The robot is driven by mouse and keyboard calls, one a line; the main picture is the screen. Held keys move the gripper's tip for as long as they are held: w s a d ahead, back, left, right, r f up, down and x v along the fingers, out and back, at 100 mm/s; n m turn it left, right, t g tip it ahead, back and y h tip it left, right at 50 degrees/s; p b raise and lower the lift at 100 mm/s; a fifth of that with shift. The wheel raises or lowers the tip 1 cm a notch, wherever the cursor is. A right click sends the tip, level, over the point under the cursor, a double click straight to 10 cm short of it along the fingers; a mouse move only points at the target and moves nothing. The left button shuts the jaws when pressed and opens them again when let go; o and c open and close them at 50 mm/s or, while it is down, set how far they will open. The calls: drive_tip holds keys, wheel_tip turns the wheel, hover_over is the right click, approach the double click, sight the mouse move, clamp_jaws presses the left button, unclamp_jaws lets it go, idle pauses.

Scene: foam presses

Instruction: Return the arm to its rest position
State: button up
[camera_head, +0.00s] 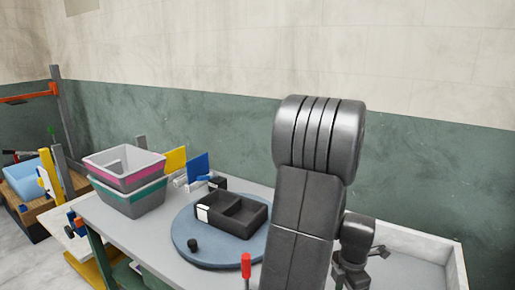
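My arm (305,215) rises in the front right of the picture, with a large dark ribbed joint (318,135) at its top. It stands folded close to the camera and covers part of the table and wall. Behind its right side a smaller dark wrist part shows, with what looks like my gripper (352,272) low beside it. The fingers are small, dark and partly hidden by the arm, so I cannot tell if they are open or shut. I see no object held there.
A grey table (150,235) holds a round blue disc (188,250) with a black compartmented tray (235,215). Stacked grey bins (128,190) stand at its left. A red-handled tool (246,265) is in front. A white-walled bin (425,245) lies at right.

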wheel_tip(320, 180, down, 2)
drive_tip(key=shift+f, duration=0.1)
drive_tip(key=shift+r, duration=0.3)
drive_tip(key=shift+p, duration=0.3)
